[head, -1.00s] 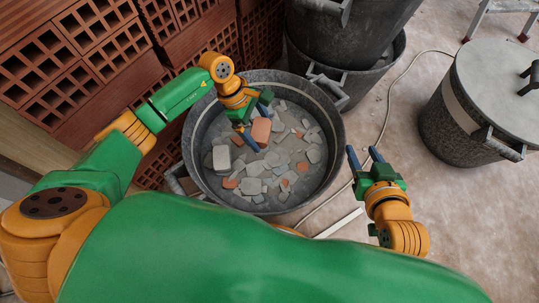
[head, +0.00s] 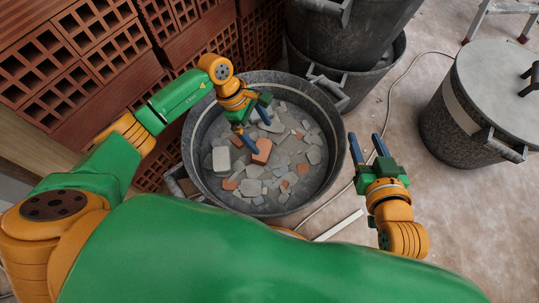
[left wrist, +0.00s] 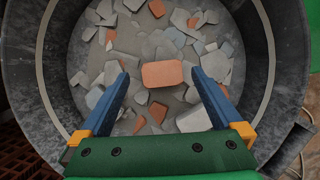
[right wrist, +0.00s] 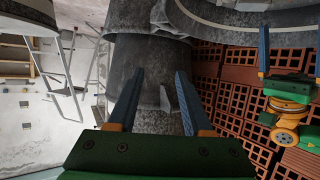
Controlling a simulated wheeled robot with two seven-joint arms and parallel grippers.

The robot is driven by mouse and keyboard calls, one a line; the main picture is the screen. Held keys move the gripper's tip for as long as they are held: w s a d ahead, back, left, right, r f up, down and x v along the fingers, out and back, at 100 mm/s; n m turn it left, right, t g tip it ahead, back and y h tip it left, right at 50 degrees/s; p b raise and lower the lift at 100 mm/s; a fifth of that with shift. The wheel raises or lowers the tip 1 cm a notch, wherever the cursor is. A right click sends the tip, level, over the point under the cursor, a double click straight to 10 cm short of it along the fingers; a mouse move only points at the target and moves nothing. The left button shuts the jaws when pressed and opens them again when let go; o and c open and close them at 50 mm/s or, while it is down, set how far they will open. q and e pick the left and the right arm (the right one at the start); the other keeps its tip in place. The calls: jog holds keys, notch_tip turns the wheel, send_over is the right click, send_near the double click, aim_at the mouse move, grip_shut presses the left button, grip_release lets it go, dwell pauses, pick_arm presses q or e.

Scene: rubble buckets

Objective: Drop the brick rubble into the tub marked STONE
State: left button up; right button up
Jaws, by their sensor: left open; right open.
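The large open grey tub (head: 334,124) stands below my left arm in the head view; its wall also shows in the left wrist view (left wrist: 27,72). No STONE marking is readable on it. An orange brick chunk (head: 262,152) lies among the rubble in the tub, just below the fingers. It also shows in the left wrist view (left wrist: 162,73), between the fingertips in the picture but apart from them. My left gripper (head: 257,126) is open and empty over the tub. My right gripper (head: 367,150) is open and empty, right of the tub.
Grey stone pieces and smaller orange fragments lie in the tub. Stacked hollow bricks (head: 103,45) stand at the back left. Dark stacked buckets (head: 345,45) are behind the tub. A lidded bucket (head: 455,120) stands at the right. A cable (head: 385,120) crosses the floor.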

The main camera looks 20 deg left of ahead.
pick_arm(q)
jog(key=p+v, duration=0.2)
jog(key=v, duration=0.4)
jog(key=shift+r, duration=0.3)
pick_arm(e)
jog(key=s+d+f+g+h, duration=0.2)
jog(key=s+d+f+g, duration=0.1)
jog(key=s+f+g, duration=0.6)
jog(key=s+f, duration=0.1)
jog(key=s, duration=0.2)
jog(key=shift+s+d+m, duration=0.3)
jog(key=shift+s+d, duration=0.05)
jog(key=shift+d, duration=0.05)
pick_arm(q)
jog(key=shift+a, duration=0.1)
